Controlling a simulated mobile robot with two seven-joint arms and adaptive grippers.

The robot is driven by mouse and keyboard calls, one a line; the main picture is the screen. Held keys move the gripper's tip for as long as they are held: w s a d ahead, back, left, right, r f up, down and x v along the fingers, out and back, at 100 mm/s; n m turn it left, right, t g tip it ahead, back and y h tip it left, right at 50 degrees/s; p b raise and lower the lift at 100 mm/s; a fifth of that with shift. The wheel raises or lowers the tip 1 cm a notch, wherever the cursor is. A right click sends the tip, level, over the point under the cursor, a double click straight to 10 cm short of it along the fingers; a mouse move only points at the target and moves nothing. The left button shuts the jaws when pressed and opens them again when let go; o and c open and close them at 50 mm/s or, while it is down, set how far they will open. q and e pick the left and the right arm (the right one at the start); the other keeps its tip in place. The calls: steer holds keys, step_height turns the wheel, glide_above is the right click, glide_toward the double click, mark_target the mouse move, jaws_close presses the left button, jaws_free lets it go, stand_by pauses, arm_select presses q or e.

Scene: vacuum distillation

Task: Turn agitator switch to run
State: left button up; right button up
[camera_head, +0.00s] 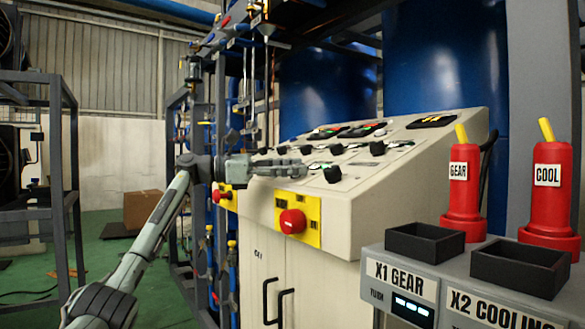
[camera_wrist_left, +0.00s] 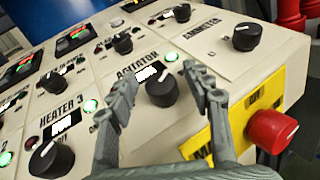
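The agitator switch (camera_wrist_left: 160,90) is a black round knob on the sloping beige control panel. In the left wrist view it sits beside the printed word AGITATOR and a lit green lamp (camera_wrist_left: 171,56). My left gripper (camera_wrist_left: 160,80) is open, its two grey fingers spread on either side of the knob with gaps between. Its depth relative to the knob is hard to judge. In the head view my left gripper (camera_head: 303,169) reaches over the panel's near edge, short of a black knob (camera_head: 333,173). My right gripper is not in view.
The heater 3 knob (camera_wrist_left: 51,158) and ammeter knob (camera_wrist_left: 246,36) flank the agitator knob. A red emergency button (camera_wrist_left: 273,130) on a yellow plate juts out below the panel. The X1 GEAR stand (camera_head: 403,285) with red holders is at the right.

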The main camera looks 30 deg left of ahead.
arm_select(q)
steer(key=v, duration=1.2)
steer(key=shift+a, duration=0.1)
stand_by(0.4)
